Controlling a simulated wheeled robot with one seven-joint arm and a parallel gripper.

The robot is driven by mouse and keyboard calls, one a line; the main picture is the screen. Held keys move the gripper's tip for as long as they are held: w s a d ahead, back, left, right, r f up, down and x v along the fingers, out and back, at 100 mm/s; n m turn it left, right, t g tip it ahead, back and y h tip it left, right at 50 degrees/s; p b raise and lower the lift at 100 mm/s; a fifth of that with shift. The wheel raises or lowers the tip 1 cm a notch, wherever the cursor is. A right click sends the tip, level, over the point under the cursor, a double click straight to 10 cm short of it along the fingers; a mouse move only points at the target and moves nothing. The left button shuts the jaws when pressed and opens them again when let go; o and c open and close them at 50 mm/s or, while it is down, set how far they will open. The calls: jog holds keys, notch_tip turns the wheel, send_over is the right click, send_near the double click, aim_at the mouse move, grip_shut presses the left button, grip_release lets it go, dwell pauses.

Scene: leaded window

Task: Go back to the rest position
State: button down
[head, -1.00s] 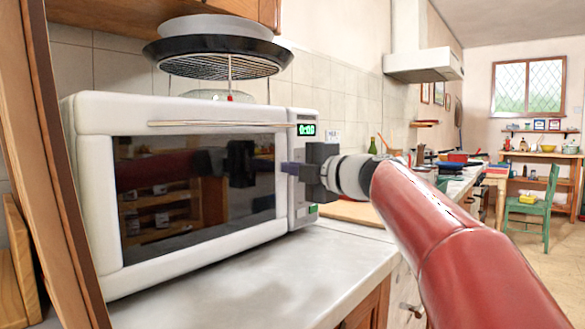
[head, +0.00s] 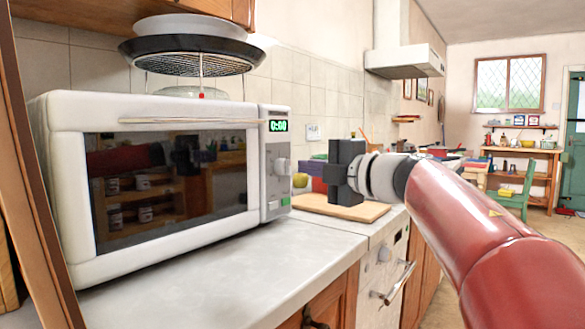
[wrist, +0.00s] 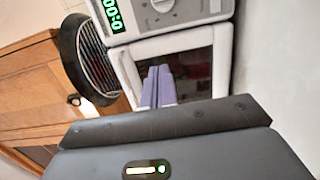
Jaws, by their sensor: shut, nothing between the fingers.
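My gripper (head: 313,168) is at the end of my red arm in the head view, to the right of the white microwave (head: 58,190) and above the counter. Its fingers point left toward the microwave and are apart from it. In the wrist view the two purple-grey fingers (wrist: 158,86) lie side by side, shut, with nothing between them. The microwave's door is shut, and its green display (head: 278,126) is lit. The microwave also shows in the wrist view (wrist: 180,45).
A wooden board (head: 345,208) lies on the grey counter (head: 220,268) below my gripper. A dark pan (head: 190,46) and rack sit on top of the microwave. A wooden panel (head: 28,190) stands close at the left. Open floor (head: 450,298) shows at the right.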

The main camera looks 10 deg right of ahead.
jog(key=s+d+m+t+h, duration=0.4)
jog(key=d+m+t+h, duration=0.25)
jog(key=m, duration=0.45)
jog(key=s+d+f+m+g+h, duration=0.3)
jog(key=s+f+m+h, duration=0.1)
jog(key=f+m+h, duration=0.4)
jog(key=s+a+f+m+g+y, duration=0.1)
jog(key=s+f+g, duration=0.3)
jog(key=f, duration=0.5)
jog(key=s+a+f+m+g+y, duration=0.1)
jog(key=s+a+f+m+g, duration=0.2)
jog(key=s+f, duration=0.6)
jog(key=s+a+f+m+g+y, duration=0.1)
jog(key=s+f+g, duration=0.4)
jog(key=f, duration=0.5)
jog(key=shift+s+a+f+m, duration=0.35)
jog(key=shift+s+a+m, duration=0.5)
jog(key=shift+s, duration=0.35)
jog(key=shift+a+y, duration=0.15)
jog(key=shift+y, duration=0.1)
